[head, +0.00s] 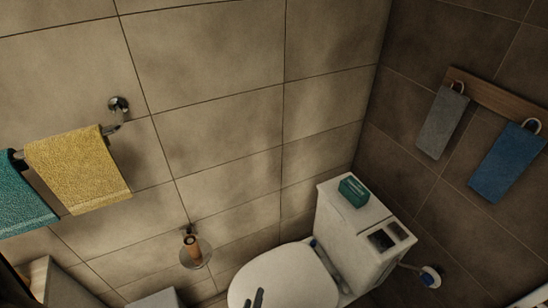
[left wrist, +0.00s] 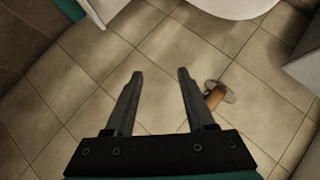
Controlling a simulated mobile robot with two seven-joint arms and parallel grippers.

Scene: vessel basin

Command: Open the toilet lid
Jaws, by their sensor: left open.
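The white toilet (head: 328,242) stands in the corner at the lower right of the head view. Its rounded lid (head: 290,272) looks closed and lies flat in front of the tank. A white rounded edge, perhaps the toilet, shows at the top there. My right gripper is not in view.
A wall-mounted roll holder (head: 192,252) is left of the toilet; it also shows in the left wrist view (left wrist: 216,95). A teal box (head: 353,191) sits on the tank. Yellow (head: 80,168) and teal towels hang at left, grey and blue (head: 507,162) ones at right.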

